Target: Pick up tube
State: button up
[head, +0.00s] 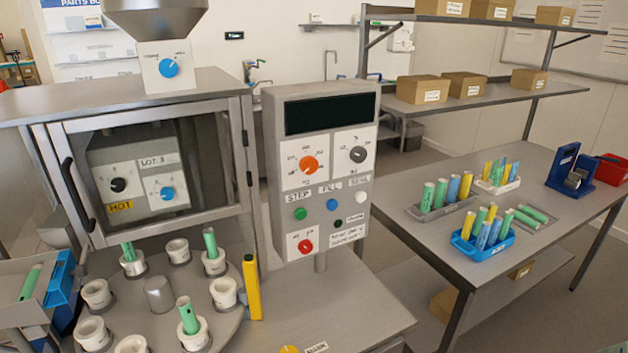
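Green tubes stand in white cups on the round carousel: one at the back left (127,251), one at the back right (210,243) and one at the front (188,316). Another green tube (30,283) leans in a grey bin at the far left. On the right-hand table, a grey rack (441,217) holds green, blue and yellow tubes. A blue tray (468,246) holds several more, and a white tray (484,187) holds small yellow and blue ones. Two green tubes (533,214) lie on a grey mat. My gripper is not in view.
A machine cabinet with a clear door (160,170) stands behind the carousel. A control panel (320,170) rises beside it, and an upright yellow post (252,288) stands at the carousel's edge. Shelves with cardboard boxes (423,89) hang over the table. A blue stand (568,170) is at its right.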

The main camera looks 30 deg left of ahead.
aim_at(527, 220)
jog(key=u, duration=3.25)
jog(key=z, duration=3.25)
jog(key=i+l+u, duration=0.1)
jog(key=i, duration=0.3)
jog(key=i+l+u, duration=0.1)
jog(key=i+l, duration=0.25)
jog(key=i, duration=0.1)
